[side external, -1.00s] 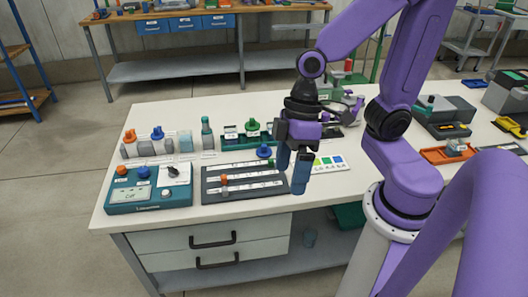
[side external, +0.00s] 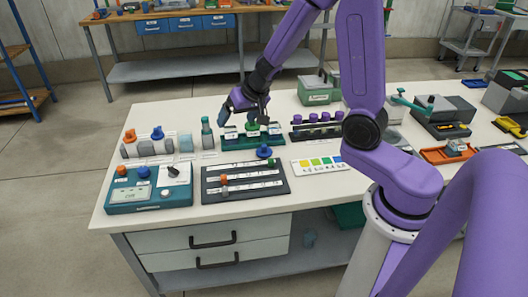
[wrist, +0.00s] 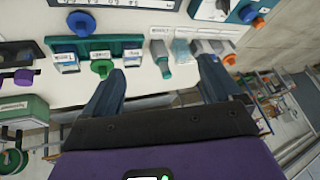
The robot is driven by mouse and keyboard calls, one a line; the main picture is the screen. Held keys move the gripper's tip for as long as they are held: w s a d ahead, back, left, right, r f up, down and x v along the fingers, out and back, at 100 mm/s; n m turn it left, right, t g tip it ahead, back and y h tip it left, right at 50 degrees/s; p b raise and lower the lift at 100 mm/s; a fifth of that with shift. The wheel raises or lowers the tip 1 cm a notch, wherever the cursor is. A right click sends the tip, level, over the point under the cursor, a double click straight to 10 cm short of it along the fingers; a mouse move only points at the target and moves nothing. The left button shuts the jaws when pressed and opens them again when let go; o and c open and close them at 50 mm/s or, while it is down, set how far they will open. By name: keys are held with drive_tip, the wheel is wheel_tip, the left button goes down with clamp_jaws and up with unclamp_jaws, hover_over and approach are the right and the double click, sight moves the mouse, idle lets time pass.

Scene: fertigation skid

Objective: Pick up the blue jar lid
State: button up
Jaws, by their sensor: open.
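A blue round lid-like piece (side external: 264,152) with a wide rim lies on the table between the dark slotted panel and the green rack. It also shows in the wrist view (wrist: 81,22), at the upper left. Another blue cap (side external: 157,132) stands among small grey pieces at the left; I cannot tell for sure which blue piece is the jar lid. My gripper (side external: 243,106) is open and empty, above and behind the green rack. In the wrist view its fingers (wrist: 158,78) point towards the table, with the lid-like piece to their left and apart from them.
A green-capped bottle (wrist: 160,60) shows between the fingers. The green rack (side external: 235,143) holds labelled pieces and a green knob. A teal console (side external: 140,205), a dark slotted panel (side external: 245,192), a colour card (side external: 320,165) and a rack with purple tops (side external: 312,132) stand around it.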

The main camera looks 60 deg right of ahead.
drive_tip(key=s+d+f+m+g+h, duration=0.3)
drive_tip(key=s+d+f+m, duration=0.1)
drive_tip(key=d, duration=0.5)
hover_over(264, 145)
drive_tip(key=s+a, duration=0.2)
drive_tip(key=shift+d+f, duration=0.15)
drive_tip(key=shift+f, duration=2.4)
drive_tip(key=shift+d+f, duration=0.1)
drive_tip(key=shift+f, duration=2.45)
drive_tip(key=shift+x, duration=3)
drive_tip(key=shift+w, duration=0.2)
drive_tip(key=c, duration=1.1)
